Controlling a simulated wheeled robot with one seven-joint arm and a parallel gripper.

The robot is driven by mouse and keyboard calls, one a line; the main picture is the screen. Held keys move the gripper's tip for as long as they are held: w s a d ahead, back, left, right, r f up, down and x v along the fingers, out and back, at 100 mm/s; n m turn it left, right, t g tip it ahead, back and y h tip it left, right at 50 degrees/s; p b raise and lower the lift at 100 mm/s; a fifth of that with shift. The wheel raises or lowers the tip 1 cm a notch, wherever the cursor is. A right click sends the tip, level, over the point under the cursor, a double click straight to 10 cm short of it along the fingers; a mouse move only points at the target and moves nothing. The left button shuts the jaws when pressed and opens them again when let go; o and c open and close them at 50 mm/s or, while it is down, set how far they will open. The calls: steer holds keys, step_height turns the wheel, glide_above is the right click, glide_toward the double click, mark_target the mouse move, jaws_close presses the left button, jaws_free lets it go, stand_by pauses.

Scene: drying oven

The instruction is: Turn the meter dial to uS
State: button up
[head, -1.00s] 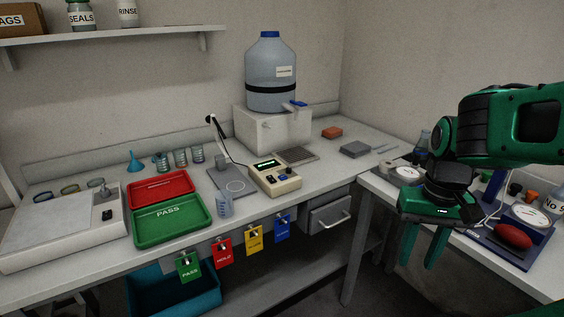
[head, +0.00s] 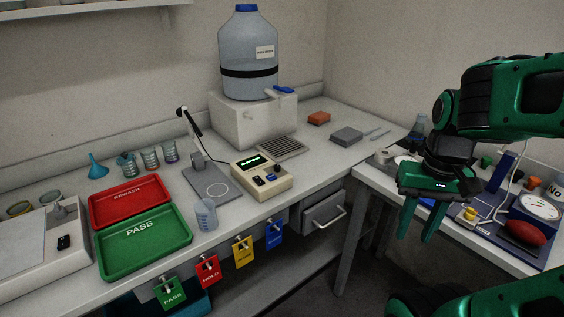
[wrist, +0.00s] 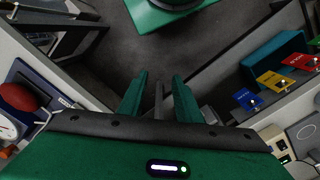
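The meter (head: 262,176) is a beige box with a dark lit display and dark knobs on its sloped face. It stands on the bench near the front edge, right of the probe stand. The dial (head: 270,178) is one of the small dark knobs; its markings are too small to read. My gripper (head: 416,225) hangs at the right, pointing down, well apart from the meter. Its two green fingers are apart and empty, as the wrist view (wrist: 158,85) also shows. Part of the meter appears at the lower right of the wrist view.
A probe stand (head: 212,184) and a beaker (head: 205,214) stand left of the meter. A grille (head: 283,149) and a large water jug (head: 248,55) are behind it. Green (head: 145,243) and red (head: 127,200) trays lie left. Coloured tags hang along the front edge.

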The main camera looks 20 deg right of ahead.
steer(key=shift+o, duration=0.5)
steer(key=shift+s+r, duration=0.15)
steer(key=shift+s, duration=0.1)
steer(key=n+t, duration=0.5)
steer(key=n, duration=0.2)
glide_toward(277, 166)
steer(key=x, duration=0.8)
steer(key=shift+d, duration=0.1)
steer(key=shift+r, duration=0.1)
jaws_close()
